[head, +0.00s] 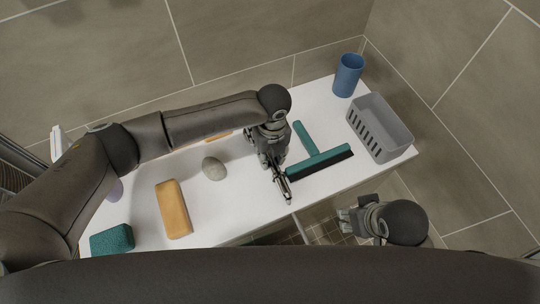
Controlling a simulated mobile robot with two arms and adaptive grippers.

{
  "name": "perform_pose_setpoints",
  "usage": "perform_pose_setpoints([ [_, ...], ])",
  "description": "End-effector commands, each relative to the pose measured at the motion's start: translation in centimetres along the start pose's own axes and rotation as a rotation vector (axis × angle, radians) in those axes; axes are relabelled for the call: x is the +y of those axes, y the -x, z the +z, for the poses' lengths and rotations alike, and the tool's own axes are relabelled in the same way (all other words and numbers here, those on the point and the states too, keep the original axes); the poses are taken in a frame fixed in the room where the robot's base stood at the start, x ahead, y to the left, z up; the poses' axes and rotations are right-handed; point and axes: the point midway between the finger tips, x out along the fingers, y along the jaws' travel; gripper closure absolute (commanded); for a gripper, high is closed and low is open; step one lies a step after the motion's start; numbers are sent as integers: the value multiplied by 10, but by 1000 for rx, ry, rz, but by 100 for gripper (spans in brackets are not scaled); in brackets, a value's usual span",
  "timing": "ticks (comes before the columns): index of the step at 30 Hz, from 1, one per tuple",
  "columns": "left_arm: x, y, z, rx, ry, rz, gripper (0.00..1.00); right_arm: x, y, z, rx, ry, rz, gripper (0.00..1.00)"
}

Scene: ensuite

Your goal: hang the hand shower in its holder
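I cannot make out the hand shower or its holder for certain in the head view. A pale upright piece (57,142) at the far left is partly hidden by my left arm, and I cannot tell what it is. My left gripper (286,192) points down over the front part of the white counter, just left of the teal squeegee. Its fingers are seen edge-on and I see nothing held between them. My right gripper (345,216) is low, in front of the counter's front edge at the right; its finger opening is unclear.
The white counter (235,212) holds a teal squeegee (318,160), grey basket (380,128), blue cup (348,75), grey stone (214,168), orange-yellow block (173,209) and teal sponge (112,240). An orange item (218,136) and a purple item (115,191) are partly hidden by my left arm. Tiled walls stand behind.

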Motion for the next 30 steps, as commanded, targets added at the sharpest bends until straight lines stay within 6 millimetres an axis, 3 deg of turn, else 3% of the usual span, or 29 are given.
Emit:
perform_pose_setpoints([
  [5,0,0,0,0,0,0,100,0,0,0,0,0,0,60],
  [17,-1,5,0,-1,0,-2,100,0,2,-1,0,0,0,60],
  [25,0,38,0,-1,-4,-2,100,1,12,-4,0,0,0,60],
  [30,13,63,-20,0,-6,-2,100,1,22,-9,6,0,0,60],
])
